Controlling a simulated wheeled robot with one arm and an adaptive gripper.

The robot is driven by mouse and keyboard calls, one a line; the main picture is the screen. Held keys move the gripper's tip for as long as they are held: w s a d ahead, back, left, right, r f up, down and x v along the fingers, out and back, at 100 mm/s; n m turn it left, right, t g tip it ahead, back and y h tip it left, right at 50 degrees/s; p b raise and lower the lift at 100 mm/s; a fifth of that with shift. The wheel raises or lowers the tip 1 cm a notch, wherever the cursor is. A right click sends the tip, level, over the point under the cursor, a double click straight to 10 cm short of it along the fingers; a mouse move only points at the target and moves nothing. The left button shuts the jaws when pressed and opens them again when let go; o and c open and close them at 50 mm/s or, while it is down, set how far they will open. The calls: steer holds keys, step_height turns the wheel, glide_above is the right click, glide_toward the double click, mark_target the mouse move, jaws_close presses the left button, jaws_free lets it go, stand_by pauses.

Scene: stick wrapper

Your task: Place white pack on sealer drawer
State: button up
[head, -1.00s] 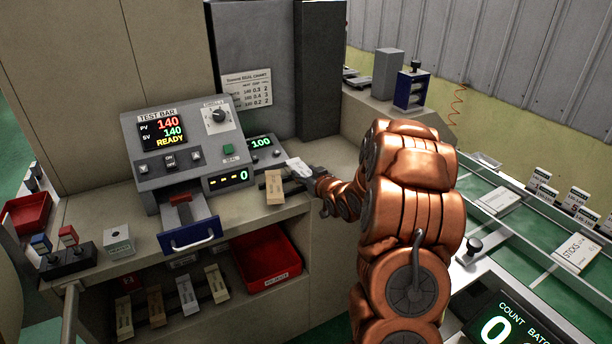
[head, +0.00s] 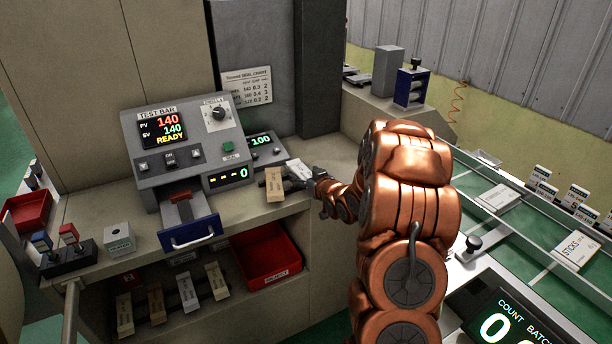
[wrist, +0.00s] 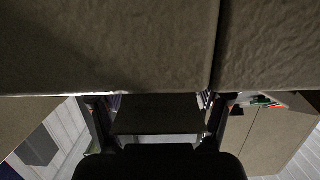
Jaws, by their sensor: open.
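A white pack (head: 299,170) lies at the back of the worktop, right of the sealer, beside a tan pack (head: 274,186). My gripper (head: 309,186) is open at the white pack's right side, low over the worktop. Dark fingers near the pack partly merge with it, and I cannot tell whether they touch it. The blue sealer drawer (head: 190,235) with a white handle is pulled out at the sealer's front, left of my gripper. In the wrist view the two dark fingers of my gripper (wrist: 160,125) stand apart, with a dark flat shape between them; no pack is clearly visible there.
The grey sealer (head: 190,140) shows READY and stands left of my gripper. A red bin (head: 265,255) and several packs sit on the shelf below. A switch box (head: 68,258) stands at left. A green conveyor (head: 520,225) with white packs runs at right.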

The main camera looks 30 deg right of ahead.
steer(key=shift+r, duration=0.2)
steer(key=b+v, duration=0.2)
steer(key=v, duration=1)
